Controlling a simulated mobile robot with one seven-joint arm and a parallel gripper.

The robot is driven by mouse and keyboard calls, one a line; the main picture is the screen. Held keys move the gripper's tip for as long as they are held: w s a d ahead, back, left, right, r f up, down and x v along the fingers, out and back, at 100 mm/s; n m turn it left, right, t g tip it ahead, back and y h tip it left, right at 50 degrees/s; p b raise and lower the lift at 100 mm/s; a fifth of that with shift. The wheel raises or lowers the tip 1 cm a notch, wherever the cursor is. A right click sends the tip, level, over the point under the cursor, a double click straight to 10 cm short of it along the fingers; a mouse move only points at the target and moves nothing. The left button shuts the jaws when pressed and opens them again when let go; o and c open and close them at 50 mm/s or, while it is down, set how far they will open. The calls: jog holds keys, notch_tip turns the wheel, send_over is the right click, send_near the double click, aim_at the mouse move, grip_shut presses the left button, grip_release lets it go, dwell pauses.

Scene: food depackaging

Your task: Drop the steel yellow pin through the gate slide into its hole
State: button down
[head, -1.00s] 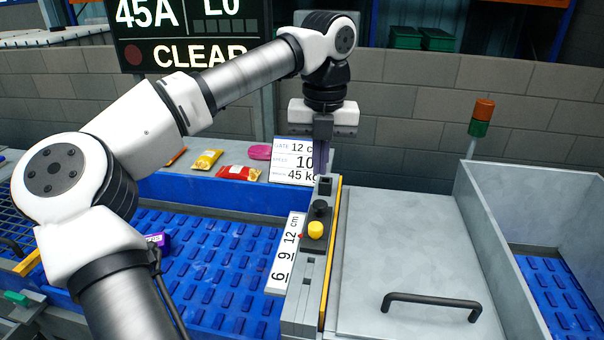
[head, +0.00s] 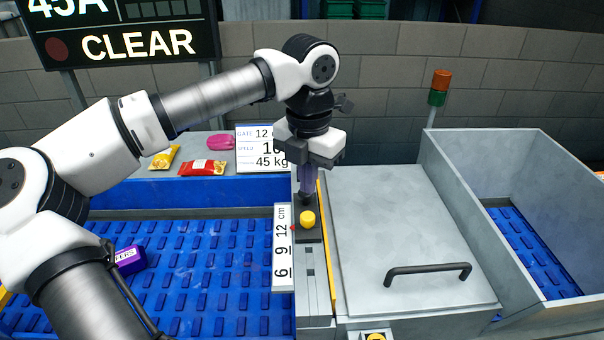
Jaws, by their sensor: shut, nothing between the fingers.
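The yellow-headed pin (head: 307,219) stands upright on the dark gate slide (head: 314,238); its shaft is not visible. The slide sits on a grey rail (head: 315,308) beside a white scale (head: 283,262) marked 6, 9 and 12 cm. A small red pointer (head: 293,228) on the slide is by the 12. Small dark slots (head: 310,272) show in the rail nearer me. My gripper (head: 307,190) points down just behind the yellow head, shut and empty. Its fingertips are close to a black knob (head: 305,200), which they partly hide; contact cannot be told.
A blue ribbed belt (head: 200,270) lies left, with a purple packet (head: 130,259). A grey lid (head: 410,235) with a black handle (head: 428,269) is on the right, before a walled bin (head: 500,180). A sign (head: 262,150) stands behind my gripper.

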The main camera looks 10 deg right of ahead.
aim_at(308, 216)
jog(key=shift+f+b, duration=1.7)
jog(key=shift+f, duration=1.25)
jog(key=shift+s+f+b, duration=0.1)
jog(key=shift+f+b, duration=0.2)
jog(key=shift+b, duration=0.05)
